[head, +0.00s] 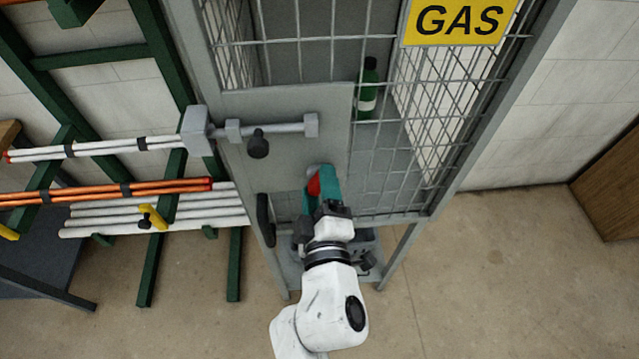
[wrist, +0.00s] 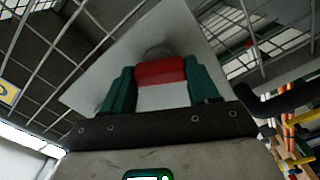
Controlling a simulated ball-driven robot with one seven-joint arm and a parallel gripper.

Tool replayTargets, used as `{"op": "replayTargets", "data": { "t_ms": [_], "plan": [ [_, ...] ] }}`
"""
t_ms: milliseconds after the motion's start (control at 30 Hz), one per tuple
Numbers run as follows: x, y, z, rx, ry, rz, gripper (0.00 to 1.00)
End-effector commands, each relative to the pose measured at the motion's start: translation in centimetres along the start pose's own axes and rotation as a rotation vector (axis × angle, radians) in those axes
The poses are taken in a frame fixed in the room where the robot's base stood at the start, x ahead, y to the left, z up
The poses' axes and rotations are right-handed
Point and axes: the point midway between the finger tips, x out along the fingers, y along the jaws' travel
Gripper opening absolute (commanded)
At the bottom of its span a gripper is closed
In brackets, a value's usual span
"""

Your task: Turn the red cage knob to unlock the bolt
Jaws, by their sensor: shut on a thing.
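The red cage knob (wrist: 160,72) sits on the grey door plate (head: 290,105) of the gas cage. In the wrist view my gripper (wrist: 160,85) has its teal fingers on both sides of the knob, shut on it. In the head view the knob shows as a small red patch (head: 314,185) beside my gripper (head: 322,182), which hides the rest. The bolt (head: 275,128) lies level across the upper door plate, with a dark round handle (head: 258,145) hanging from it. Its left end meets the grey block (head: 196,130) at the frame.
A green bottle (head: 368,88) stands inside the mesh cage. A black door handle (head: 265,220) is left of my gripper. A green rack (head: 160,210) with white and orange pipes stands at left. The floor (head: 500,270) at right is clear.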

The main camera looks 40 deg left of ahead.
Motion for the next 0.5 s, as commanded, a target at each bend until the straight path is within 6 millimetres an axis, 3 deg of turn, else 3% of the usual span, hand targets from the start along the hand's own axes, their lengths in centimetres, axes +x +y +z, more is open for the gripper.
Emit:
{"op": "replayTargets", "data": {
  "t_ms": [500],
  "plan": [
    [0.1, 0.15, -0.06, -0.384, 0.001, 0.003, 0.29]
  ]
}}
